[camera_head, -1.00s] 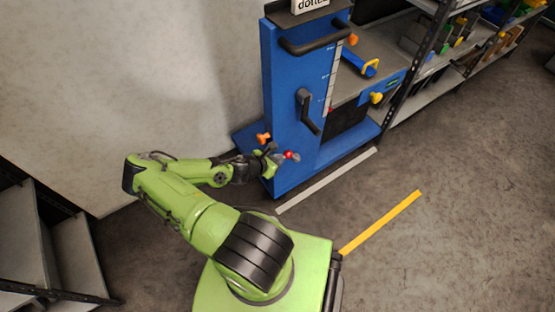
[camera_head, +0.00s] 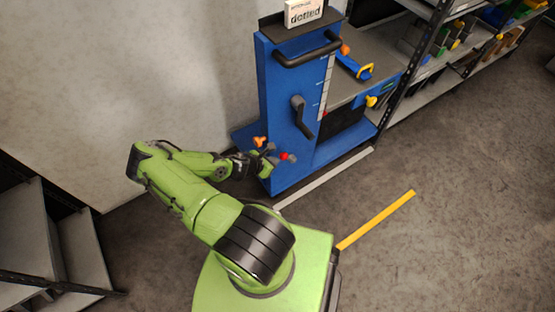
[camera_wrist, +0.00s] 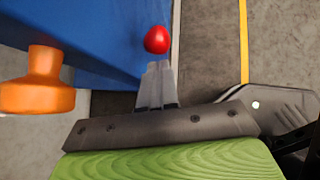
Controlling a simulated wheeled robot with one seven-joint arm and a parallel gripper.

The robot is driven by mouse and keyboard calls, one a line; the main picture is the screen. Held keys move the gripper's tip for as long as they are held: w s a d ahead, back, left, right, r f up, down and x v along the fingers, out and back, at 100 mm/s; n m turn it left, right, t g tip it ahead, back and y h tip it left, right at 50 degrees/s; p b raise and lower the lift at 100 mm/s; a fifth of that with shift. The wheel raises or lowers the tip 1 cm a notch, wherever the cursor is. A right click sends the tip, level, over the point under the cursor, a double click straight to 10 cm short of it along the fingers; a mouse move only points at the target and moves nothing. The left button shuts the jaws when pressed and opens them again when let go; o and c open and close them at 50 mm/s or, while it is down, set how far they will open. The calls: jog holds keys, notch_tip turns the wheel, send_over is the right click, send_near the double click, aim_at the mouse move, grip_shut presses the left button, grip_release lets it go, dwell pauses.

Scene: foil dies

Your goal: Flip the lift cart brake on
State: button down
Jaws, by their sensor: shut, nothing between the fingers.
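The blue lift cart (camera_head: 290,100) stands upright ahead of my base, with a black crank handle (camera_head: 303,115) on its face. Low on the cart is a small red knob (camera_head: 284,156); it shows large in the wrist view (camera_wrist: 157,40). An orange knob (camera_head: 260,141) sits to its left and also shows in the wrist view (camera_wrist: 38,80). I cannot tell which of the two is the brake. My gripper (camera_head: 270,158) is shut and empty close to the red knob. In the wrist view its fingertips (camera_wrist: 158,66) end just below the red ball, and contact is unclear.
A pale wall (camera_head: 120,80) rises left of the cart. Shelving (camera_head: 410,75) stands to the right, and another grey rack (camera_head: 75,250) is at the lower left. White (camera_head: 325,178) and yellow (camera_head: 375,220) floor strips lie right of my base. The floor at right is clear.

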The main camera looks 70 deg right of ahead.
jog(key=a+f+p+v, duration=0.1)
jog(key=p+v, duration=0.2)
jog(key=v, duration=0.8)
jog(key=shift+w, duration=0.25)
jog(key=shift+a+f, duration=0.1)
jog(key=shift+a, duration=0.1)
